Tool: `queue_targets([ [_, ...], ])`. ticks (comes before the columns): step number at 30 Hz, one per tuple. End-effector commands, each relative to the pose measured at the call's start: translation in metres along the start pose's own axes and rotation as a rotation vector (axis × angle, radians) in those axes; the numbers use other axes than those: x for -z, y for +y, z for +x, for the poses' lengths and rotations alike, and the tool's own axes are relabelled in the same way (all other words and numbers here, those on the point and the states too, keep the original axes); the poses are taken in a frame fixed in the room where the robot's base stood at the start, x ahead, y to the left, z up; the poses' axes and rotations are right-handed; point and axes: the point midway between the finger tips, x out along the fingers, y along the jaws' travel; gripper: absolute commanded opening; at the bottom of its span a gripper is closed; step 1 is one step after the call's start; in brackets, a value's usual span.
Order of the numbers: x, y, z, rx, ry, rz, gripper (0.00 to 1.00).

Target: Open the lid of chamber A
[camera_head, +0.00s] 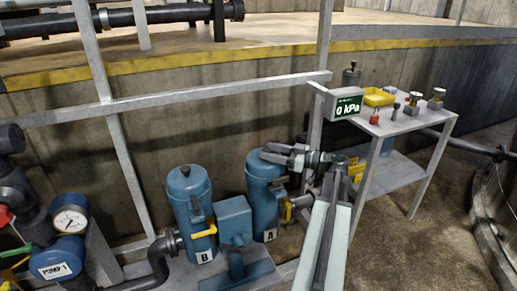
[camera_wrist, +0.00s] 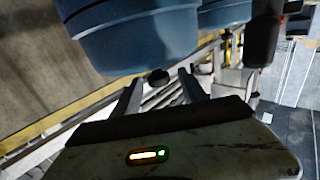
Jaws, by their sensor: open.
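Chamber A (camera_head: 264,205) is a blue upright cylinder marked "A", with a yellow handle (camera_head: 301,202) on its right side. Its top is partly hidden by my gripper (camera_head: 271,152), which reaches over it from the right. My gripper is open, and its two fingers also show in the wrist view (camera_wrist: 159,77). There a large blue rounded body (camera_wrist: 135,35), apparently chamber A, fills the upper left. A small dark knob shows at its edge between the fingertips. I cannot tell whether the fingers touch it. The lid appears closed.
Chamber B (camera_head: 190,205), a similar blue cylinder with a yellow handle, stands to the left. A blue block-shaped unit (camera_head: 235,218) stands between them. A metal table (camera_head: 380,128) with a "0 kPa" display (camera_head: 345,105) is at the right. Grey railing (camera_head: 215,92) runs behind.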

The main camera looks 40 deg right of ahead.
Motion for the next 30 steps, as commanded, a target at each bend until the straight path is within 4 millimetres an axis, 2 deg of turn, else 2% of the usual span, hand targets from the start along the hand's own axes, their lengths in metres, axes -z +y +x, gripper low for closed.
queue_targets([
  [3, 0.000, 0.001, 0.021, -0.002, 0.000, 0.000, 0.50],
  [9, 0.000, 0.003, 0.045, -0.008, 0.000, 0.000, 0.50],
  [18, 0.000, 0.004, 0.048, -0.010, 0.000, 0.000, 0.50],
  [20, 0.000, 0.004, 0.048, -0.010, 0.000, 0.000, 0.36],
  [24, 0.000, 0.004, 0.048, -0.010, 0.000, 0.000, 0.00],
  [30, 0.000, 0.004, 0.047, -0.010, 0.000, 0.000, 0.00],
])
